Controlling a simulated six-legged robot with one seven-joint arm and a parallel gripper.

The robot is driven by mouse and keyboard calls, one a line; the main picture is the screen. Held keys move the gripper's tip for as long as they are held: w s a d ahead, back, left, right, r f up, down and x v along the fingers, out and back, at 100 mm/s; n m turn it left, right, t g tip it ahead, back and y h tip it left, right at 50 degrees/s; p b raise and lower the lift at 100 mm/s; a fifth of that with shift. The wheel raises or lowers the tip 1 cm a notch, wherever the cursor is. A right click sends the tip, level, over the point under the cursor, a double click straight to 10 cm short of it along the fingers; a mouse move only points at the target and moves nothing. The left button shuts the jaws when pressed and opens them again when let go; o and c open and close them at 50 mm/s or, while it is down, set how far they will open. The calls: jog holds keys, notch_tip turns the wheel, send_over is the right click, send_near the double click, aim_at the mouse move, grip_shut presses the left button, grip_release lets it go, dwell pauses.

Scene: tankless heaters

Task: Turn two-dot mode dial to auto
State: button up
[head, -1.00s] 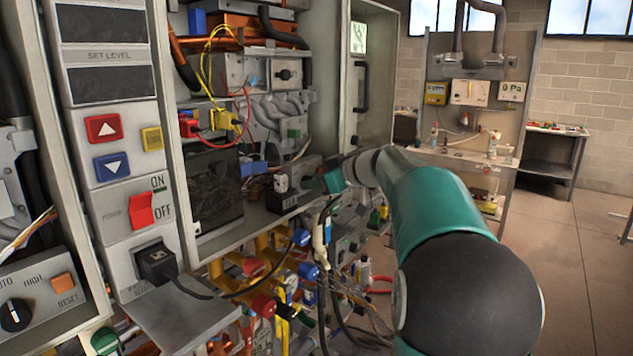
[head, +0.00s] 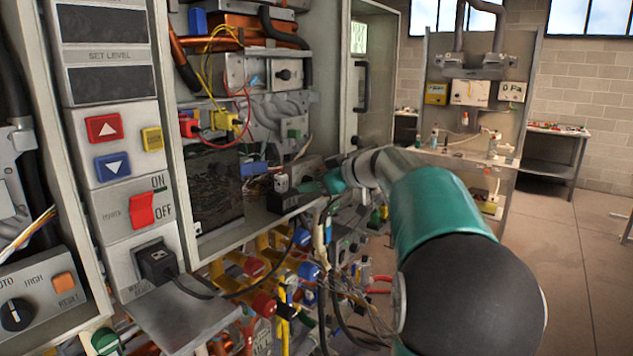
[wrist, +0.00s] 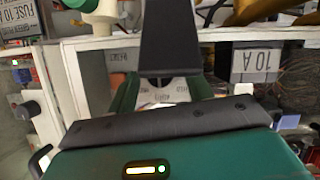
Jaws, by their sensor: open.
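A round black dial (head: 15,315) with AUTO and HIGH lettering sits on a grey panel at the lower left of the head view, partly cut off by the edge. I cannot make out dots on it. A smaller dark knob (head: 284,75) is on a grey box inside the open cabinet. My gripper (head: 322,184) is inside the cabinet's lower right, beside a small black block; its fingertips are hard to see. The wrist view shows its teal and black body close up (wrist: 166,88), and it is open with nothing seen held.
An open cabinet door (head: 374,90) stands right of the cabinet. A red ON/OFF switch (head: 141,210) and a black plug (head: 157,263) are on the left panel. Cables and coloured valves crowd below the cabinet (head: 280,285). The floor at right (head: 570,260) is clear.

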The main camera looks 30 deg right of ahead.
jog(key=v, duration=1.3)
jog(key=shift+s+r, duration=0.25)
jog(key=shift+s, duration=0.05)
jog(key=shift+d, duration=0.1)
